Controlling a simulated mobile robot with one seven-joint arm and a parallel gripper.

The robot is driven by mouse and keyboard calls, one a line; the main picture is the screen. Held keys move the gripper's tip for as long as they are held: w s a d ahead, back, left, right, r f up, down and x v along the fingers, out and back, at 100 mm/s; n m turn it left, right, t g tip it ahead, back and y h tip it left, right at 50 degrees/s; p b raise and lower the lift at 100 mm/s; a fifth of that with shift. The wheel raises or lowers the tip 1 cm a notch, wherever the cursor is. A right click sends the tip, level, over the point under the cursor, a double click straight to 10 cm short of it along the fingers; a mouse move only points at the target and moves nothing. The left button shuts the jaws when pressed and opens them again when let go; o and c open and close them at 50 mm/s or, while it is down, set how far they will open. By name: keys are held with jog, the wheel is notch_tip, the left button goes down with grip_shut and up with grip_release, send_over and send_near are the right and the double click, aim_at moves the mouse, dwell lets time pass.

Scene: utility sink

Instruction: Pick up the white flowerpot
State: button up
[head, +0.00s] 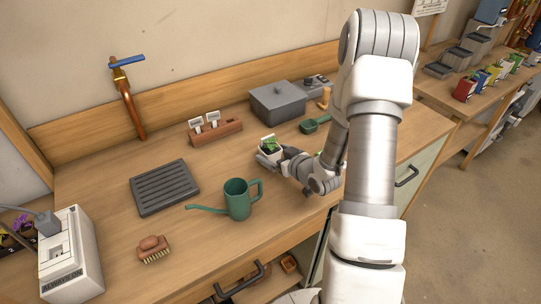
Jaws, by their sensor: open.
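The white flowerpot (268,155) stands on the wooden counter right of the middle of the view, with a green plant (270,143) and a small white label in it. My gripper (271,160) is low over the counter at the pot's near right side, its fingers pointing at the pot. The gripper is open, with a finger seen close along the pot's near side. The far finger is mostly hidden, so I cannot tell whether the pot touches either finger.
A green watering can (238,200) stands front left of the pot. A grey lidded box (278,102), a green scoop (315,123) and a wooden label holder (215,132) are behind it.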

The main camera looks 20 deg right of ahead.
jog(key=shift+x, duration=1.2)
jog(key=c, duration=1.4)
